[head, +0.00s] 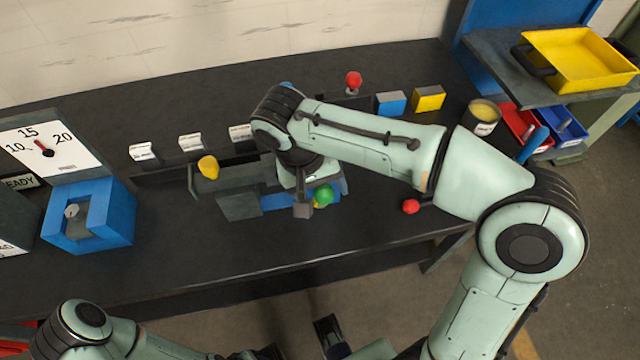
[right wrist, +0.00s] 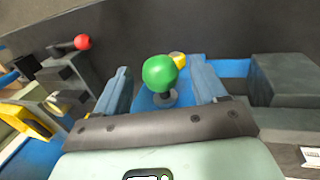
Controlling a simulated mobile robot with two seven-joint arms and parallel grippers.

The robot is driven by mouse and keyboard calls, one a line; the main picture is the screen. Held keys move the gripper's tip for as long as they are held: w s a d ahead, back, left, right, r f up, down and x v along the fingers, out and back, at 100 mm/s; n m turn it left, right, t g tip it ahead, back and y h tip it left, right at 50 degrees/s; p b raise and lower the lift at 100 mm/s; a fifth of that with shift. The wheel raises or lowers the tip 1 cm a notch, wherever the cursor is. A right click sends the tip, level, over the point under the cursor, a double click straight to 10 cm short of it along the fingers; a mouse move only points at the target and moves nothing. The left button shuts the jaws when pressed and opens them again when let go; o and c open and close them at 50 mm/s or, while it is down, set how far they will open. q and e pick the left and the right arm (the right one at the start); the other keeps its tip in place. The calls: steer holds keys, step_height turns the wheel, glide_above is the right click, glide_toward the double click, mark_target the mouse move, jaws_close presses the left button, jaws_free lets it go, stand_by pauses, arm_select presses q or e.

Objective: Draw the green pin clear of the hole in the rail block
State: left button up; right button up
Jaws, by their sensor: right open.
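The green pin shows as a round green knob (right wrist: 160,72) on a short dark stem with a collar, standing on a blue surface. In the head view the knob (head: 324,195) is just right of my right gripper (head: 303,208). In the right wrist view my right gripper (right wrist: 160,88) is open, one finger on each side of the knob, with gaps showing. The blue part under the collar (right wrist: 146,103) appears to be the rail block; the hole is hidden. My left arm is at the bottom left of the head view; its gripper's jaws cannot be made out.
A yellow knob (head: 208,167) stands left of the grey fixture. Red knobs stand behind (head: 354,79) and to the right (head: 411,206). Blue (head: 391,103) and yellow (head: 429,98) blocks and a can (head: 484,118) are at the back right. The front of the dark bench (head: 200,260) is clear.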

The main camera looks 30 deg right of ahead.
jaws_close()
steer(key=s+a+b, duration=0.3)
steer(key=s, duration=1.1)
steer(key=shift+s+a+b, duration=0.25)
steer(key=shift+b, duration=0.1)
stand_by(1.4)
